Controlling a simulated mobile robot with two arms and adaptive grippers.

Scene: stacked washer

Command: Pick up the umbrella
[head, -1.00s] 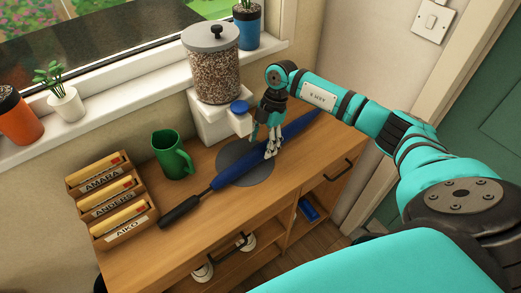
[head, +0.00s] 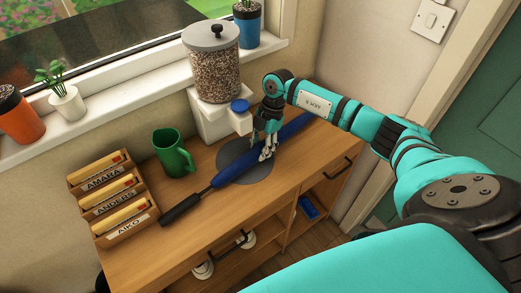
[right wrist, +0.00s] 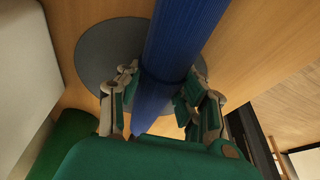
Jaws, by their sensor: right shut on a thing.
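The blue umbrella (head: 233,171) with a dark handle lies diagonally on the wooden cabinet top, across a round grey mat (head: 260,177). My right gripper (head: 268,152) is at the middle of the umbrella, its fingers pointing down. In the right wrist view the umbrella (right wrist: 178,45) runs between the two fingers of my right gripper (right wrist: 160,98), which are shut on it from both sides. I cannot tell whether the umbrella is clear of the surface. My left gripper is not in view.
A green mug (head: 173,153) stands behind the umbrella's handle end. Letter trays (head: 118,198) stand at the left. A feeder with a clear jar (head: 213,75) stands close behind my right gripper. Potted plants line the windowsill.

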